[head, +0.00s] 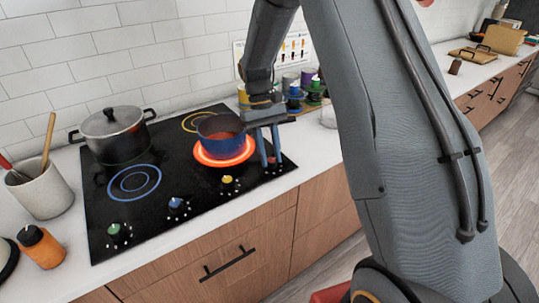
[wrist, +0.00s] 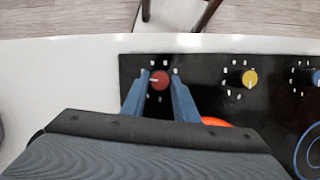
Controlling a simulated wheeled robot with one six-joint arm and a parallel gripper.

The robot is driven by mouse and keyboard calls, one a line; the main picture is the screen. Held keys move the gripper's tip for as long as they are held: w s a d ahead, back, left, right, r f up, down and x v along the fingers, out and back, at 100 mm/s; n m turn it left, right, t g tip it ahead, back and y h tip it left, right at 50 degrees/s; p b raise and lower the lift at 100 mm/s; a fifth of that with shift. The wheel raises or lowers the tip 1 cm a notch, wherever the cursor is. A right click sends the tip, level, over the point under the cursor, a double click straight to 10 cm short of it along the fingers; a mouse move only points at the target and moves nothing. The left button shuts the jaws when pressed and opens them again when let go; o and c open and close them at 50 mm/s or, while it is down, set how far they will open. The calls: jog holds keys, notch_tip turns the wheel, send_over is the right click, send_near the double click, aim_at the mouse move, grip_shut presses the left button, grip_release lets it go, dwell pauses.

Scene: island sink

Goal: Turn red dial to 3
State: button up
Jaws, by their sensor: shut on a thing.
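The red dial (wrist: 160,81) is at one end of the row of dials on the black cooktop (head: 150,215). Its white pointer mark points left in the wrist view, and white marks ring it; I cannot read any numbers. My gripper (wrist: 160,77) reaches down with its two blue fingers on either side of the dial, shut on it. In the head view my gripper (head: 269,152) stands at the cooktop's right front corner, and its fingers largely hide the dial. The burner (head: 224,158) beside it glows orange-red under a blue pan (head: 217,128).
Yellow (head: 228,180), blue (head: 176,203) and green (head: 115,230) dials line the front edge. A lidded grey pot (head: 116,137) stands at the back left. A utensil crock (head: 42,190) and orange jar (head: 41,247) stand left. Cups (head: 292,92) stand behind my gripper.

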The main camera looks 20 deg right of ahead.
jog(key=shift+d+m+y, duration=0.1)
jog(key=shift+m+y, duration=0.6)
jog(key=shift+m, duration=1.2)
jog(key=shift+s, duration=0.1)
jog(key=o, duration=1.1)
jog(key=shift+c, duration=0.2)
jog(key=shift+r, duration=0.1)
jog(key=b+v, duration=0.2)
jog(key=v, duration=0.5)
jog(key=shift+r, duration=0.25)
